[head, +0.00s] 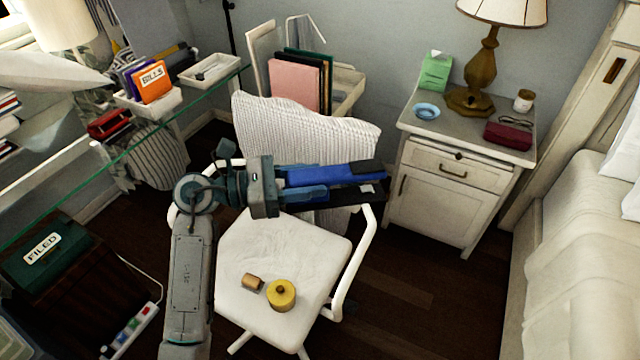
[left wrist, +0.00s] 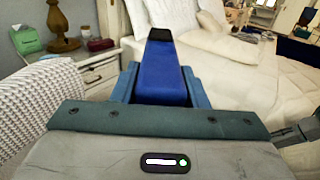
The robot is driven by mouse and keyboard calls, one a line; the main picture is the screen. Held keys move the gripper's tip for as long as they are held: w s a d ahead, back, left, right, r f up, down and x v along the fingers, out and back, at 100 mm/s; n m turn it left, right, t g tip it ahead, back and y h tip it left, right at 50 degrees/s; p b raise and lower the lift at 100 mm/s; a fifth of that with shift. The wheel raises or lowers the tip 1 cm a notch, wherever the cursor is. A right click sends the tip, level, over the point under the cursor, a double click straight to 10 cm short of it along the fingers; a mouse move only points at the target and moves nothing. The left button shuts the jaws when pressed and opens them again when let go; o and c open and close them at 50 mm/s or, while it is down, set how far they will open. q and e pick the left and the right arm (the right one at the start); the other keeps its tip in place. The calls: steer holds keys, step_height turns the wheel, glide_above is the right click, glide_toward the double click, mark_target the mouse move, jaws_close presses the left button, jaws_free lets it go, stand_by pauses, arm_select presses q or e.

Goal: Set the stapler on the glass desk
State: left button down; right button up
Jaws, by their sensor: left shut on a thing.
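My left gripper (head: 308,185) is shut on a blue stapler (head: 332,176) with a black tip and black base. It holds the stapler in the air above the white chair, and the stapler points to the right in the head view. In the left wrist view the blue stapler (left wrist: 161,75) sticks straight out between the fingers. The glass desk (head: 205,100) runs along the left side of the head view, seen mainly by its green edge, apart from the stapler.
A white chair (head: 268,262) with a yellow tin (head: 281,295) and a small tan item stands below the gripper. Trays and an orange bills folder (head: 152,82) occupy the desk's far end. A nightstand (head: 450,180) with a lamp stands right, beside the bed (head: 580,250).

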arm_select(q)
steer(key=s+a+r+n+t+y, duration=0.3)
steer(key=s+a+r+n+t, duration=0.15)
steer(key=r+t, duration=0.2)
steer(key=w+d+f+m+g+h, duration=0.1)
steer(key=f+m+g, duration=0.2)
steer(key=g, duration=0.2)
steer(key=w+d+f+m+g+h, duration=0.1)
steer(key=w+f+m+g, duration=0.1)
steer(key=g, duration=0.3)
steer(key=w+d+f+m+g+h, duration=0.1)
steer(key=w+d+f+m+g, duration=0.1)
steer(key=f+m+g, duration=0.2)
steer(key=shift+w+d+m+g, duration=0.1)
steer(key=shift+w+m+g, duration=0.1)
steer(key=shift+m+g, duration=0.3)
steer(key=shift+w+d+f+m+g+y, duration=0.2)
steer(key=shift+f+m+g, duration=0.25)
steer(key=shift+g, duration=0.2)
steer(key=shift+w+d+f+m+g+y, duration=0.2)
steer(key=shift+f+m+g, duration=0.25)
steer(key=shift+g, duration=0.2)
steer(key=shift+w+d+f+m+g+y, duration=0.1)
steer(key=shift+w+d+f+m+g, duration=0.1)
steer(key=shift+f+m+g, duration=0.35)
